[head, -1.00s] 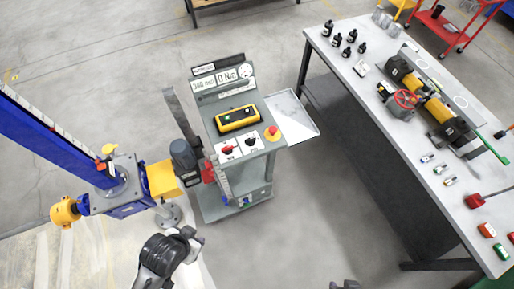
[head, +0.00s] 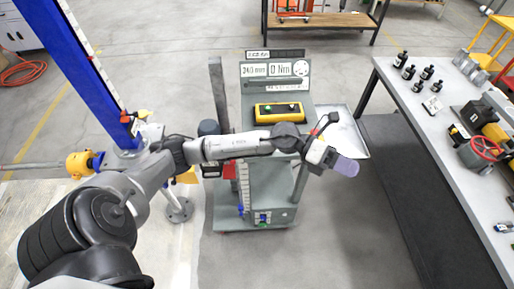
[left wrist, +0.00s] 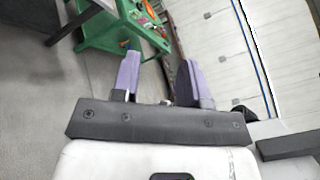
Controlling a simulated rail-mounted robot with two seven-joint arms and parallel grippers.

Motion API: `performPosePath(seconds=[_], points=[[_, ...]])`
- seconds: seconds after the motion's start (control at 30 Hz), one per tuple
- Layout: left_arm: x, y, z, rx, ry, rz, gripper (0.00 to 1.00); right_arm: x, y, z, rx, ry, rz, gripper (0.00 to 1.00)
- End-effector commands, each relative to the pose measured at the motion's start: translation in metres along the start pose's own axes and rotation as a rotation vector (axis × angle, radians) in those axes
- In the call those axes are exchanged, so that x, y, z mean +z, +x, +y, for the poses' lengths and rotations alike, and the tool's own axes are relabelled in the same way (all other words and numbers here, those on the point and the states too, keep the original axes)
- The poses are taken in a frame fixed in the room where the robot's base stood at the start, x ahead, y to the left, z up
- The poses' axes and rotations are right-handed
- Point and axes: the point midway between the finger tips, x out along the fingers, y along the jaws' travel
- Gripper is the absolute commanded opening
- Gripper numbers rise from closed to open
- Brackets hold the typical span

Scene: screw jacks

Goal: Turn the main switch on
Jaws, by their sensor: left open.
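The grey control console (head: 262,218) stands upright in the middle of the head view, with a display panel (head: 275,70) and a yellow control box (head: 279,111). My left arm lies across the front of its top and hides the lower controls, so I cannot make out the main switch. My left gripper (head: 346,166) is just right of the console's front, its purple fingers pointing right. In the left wrist view the gripper (left wrist: 158,75) is open, its fingers apart with nothing between them. My right gripper is not in view.
A blue column (head: 75,60) with a yellow part (head: 80,164) stands left of the console. A pale side tray (head: 350,138) juts out right of it. A long workbench (head: 425,100) with bottles is on the right. The floor between console and bench is clear.

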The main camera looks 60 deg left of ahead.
Motion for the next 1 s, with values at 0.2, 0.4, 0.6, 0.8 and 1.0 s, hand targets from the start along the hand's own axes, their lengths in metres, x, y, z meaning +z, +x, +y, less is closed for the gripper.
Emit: performPosePath(seconds=[0.2,0.4,0.6,0.8,1.0], points=[[-0.004,-0.079,0.096,0.365,0.337,0.518,0.40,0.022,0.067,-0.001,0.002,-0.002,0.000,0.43],[0.022,-0.193,0.138,0.746,0.388,0.859,0.40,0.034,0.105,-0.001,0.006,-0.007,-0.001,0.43],[0.041,-0.284,0.137,1.014,0.301,1.040,0.40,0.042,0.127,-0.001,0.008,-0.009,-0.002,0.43],[0.045,-0.325,0.129,1.128,0.226,1.111,0.40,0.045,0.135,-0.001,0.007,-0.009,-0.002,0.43],[0.033,-0.334,0.144,1.148,0.209,1.126,0.40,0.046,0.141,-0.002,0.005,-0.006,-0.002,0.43]])
